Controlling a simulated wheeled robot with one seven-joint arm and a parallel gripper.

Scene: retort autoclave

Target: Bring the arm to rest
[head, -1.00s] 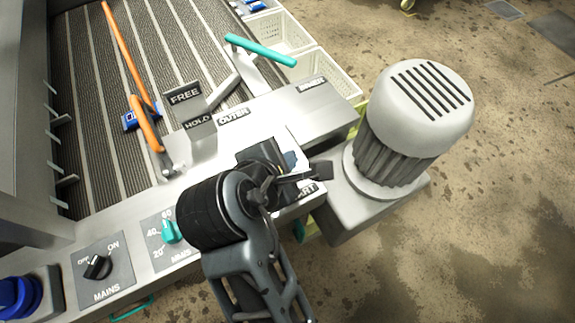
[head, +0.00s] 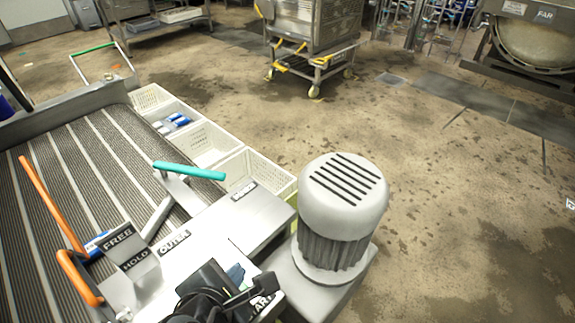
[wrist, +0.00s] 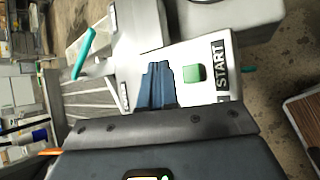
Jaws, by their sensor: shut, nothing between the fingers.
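My gripper (wrist: 158,70) shows in the wrist view with its dark blue fingers together and nothing between them. The fingertips are over the white control panel, just left of the green button (wrist: 194,73) beside the START label (wrist: 219,68). I cannot tell whether they touch the panel. In the head view my arm's dark end is at the bottom edge, over the panel, and hides the green button and part of the START label (head: 263,304).
A grey motor (head: 343,205) stands right of the panel. A teal lever (head: 189,171) and an orange lever (head: 52,203) rise over the ribbed conveyor (head: 95,160). White baskets (head: 205,142) line its far side. A wheeled steel cart (head: 312,60) stands on the open floor behind.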

